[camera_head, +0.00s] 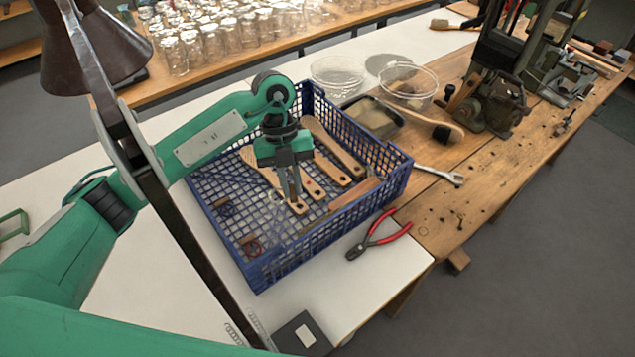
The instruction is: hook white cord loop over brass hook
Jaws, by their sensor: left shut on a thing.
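My left gripper (293,194) reaches down into the blue plastic crate (341,227), with its fingers closed together just above the wooden brush handles. A small pale ring, which looks like the white cord loop (275,197), shows at the left of the fingertips; where the fingers grip it is too small to see clearly. A wooden handle (299,207) with a hole in its end lies just below the fingertips. I cannot make out a brass hook. My right gripper is not in view.
Red-handled pliers (381,236) and a wrench (441,174) lie to the right. Clear bowls (408,84) and a green machine (492,100) stand behind. The front white table is mostly clear.

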